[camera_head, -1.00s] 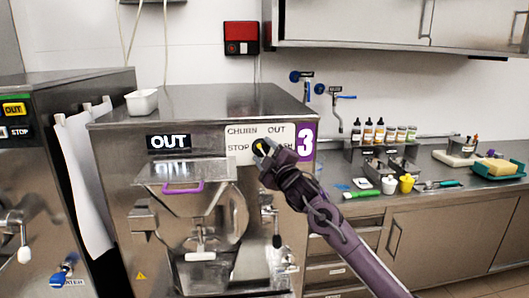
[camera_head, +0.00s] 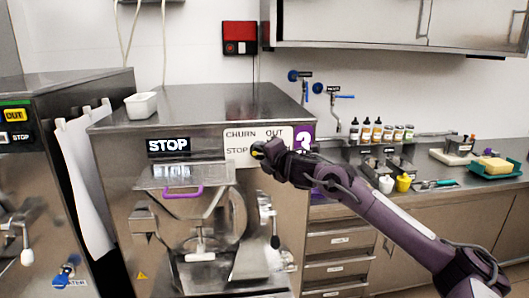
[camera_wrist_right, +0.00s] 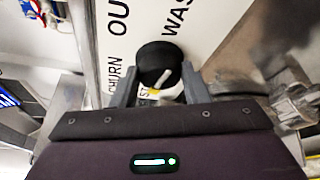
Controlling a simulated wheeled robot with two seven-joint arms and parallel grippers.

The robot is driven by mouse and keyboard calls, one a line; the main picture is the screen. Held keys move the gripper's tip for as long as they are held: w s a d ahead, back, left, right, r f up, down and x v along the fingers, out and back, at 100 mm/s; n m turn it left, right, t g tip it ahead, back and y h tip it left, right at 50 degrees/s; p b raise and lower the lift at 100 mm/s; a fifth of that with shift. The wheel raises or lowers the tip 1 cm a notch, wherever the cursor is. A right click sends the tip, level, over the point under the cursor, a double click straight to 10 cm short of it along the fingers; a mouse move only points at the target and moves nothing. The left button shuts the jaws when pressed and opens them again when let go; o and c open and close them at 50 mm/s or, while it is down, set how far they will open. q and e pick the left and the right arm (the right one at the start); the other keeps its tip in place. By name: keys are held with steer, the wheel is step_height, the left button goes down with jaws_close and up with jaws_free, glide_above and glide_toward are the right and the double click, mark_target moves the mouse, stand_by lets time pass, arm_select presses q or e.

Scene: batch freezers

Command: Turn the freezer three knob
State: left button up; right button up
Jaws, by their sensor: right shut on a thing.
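The freezer three (camera_head: 140,200) is a steel machine with a white label panel (camera_head: 240,133) reading CHURN, OUT and STOP, and a purple 3. Its display (camera_head: 168,145) reads STOP. The black knob (camera_wrist_right: 158,66) with a pale pointer shows in the right wrist view, between my right gripper's fingers. My right gripper (camera_wrist_right: 157,84) is shut on the knob; in the head view, the gripper (camera_head: 262,151) covers most of the knob and part of the panel. My left gripper is not in view.
A white tub (camera_head: 141,104) stands on top of the freezer. Another freezer (camera_head: 60,140) stands at the left. A counter (camera_head: 445,185) with bottles (camera_head: 377,130), cups and a yellow sponge (camera_head: 495,166) lies to the right. A purple handle (camera_head: 183,192) sticks out below the display.

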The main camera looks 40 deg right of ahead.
steer(key=shift+r+n+g+h+p, duration=0.3)
steer(key=shift+r+n, duration=0.15)
steer(key=shift+n, duration=0.25)
steer(key=shift+d, duration=0.1)
steer(key=o, duration=0.8)
steer(key=shift+o, duration=0.9)
steer(key=shift+w+f, duration=0.1)
steer(key=shift+w, duration=0.05)
steer(key=b+v, duration=0.7)
steer(key=shift+s+b, duration=0.3)
steer(key=shift+f, duration=0.1)
